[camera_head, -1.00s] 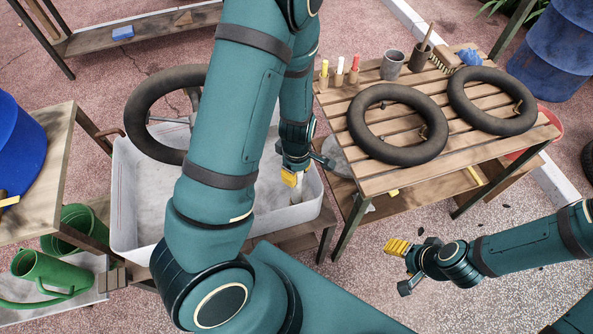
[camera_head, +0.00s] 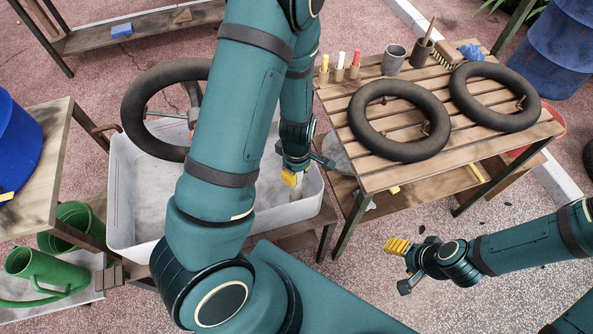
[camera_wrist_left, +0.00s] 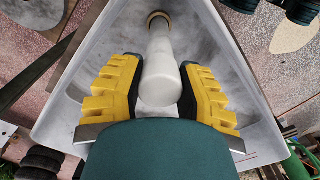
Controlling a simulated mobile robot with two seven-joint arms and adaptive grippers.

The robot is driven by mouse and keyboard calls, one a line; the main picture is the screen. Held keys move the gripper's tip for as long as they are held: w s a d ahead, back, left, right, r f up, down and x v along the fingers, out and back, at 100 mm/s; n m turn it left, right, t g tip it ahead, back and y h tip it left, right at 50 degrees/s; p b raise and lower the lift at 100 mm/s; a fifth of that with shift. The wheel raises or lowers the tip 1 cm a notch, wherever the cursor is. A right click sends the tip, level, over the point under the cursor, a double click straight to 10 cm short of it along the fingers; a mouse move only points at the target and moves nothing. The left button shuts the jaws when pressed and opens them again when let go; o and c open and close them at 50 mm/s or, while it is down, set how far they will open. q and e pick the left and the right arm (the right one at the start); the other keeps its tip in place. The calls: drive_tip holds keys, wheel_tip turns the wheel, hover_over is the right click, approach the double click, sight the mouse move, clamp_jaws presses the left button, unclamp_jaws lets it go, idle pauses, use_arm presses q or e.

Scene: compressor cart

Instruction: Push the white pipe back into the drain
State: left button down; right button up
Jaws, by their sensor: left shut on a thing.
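The white pipe (camera_wrist_left: 160,70) stands in the pale basin (camera_wrist_left: 95,55), seen end-on from its rounded near end in the left wrist view. Its far end meets a brown ring (camera_wrist_left: 157,16), at the drain in the basin; how deep it sits there I cannot tell. My left gripper (camera_wrist_left: 160,92) has its yellow fingers on both sides of the pipe, shut on it. In the head view my left gripper (camera_head: 292,180) is low inside the right end of the basin (camera_head: 136,203), with a bit of pipe below it. My right gripper (camera_head: 399,266) is empty, fingers apart, over the ground.
A black inner tube (camera_head: 140,92) leans in the basin, partly behind my left arm. A slatted table (camera_head: 375,180) at right holds two more tubes, cups and brushes. Green watering cans (camera_head: 45,272) and a wooden table (camera_head: 50,165) stand left. The ground around my right gripper is clear.

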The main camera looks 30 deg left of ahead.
use_arm(q)
drive_tip(key=shift+f+b, duration=0.35)
drive_tip(key=shift+f, duration=0.15)
drive_tip(key=c, duration=0.6)
unclamp_jaws()
drive_tip(key=shift+r, duration=0.1)
wheel_tip(320, 180, up, 12)
idle(0.5)
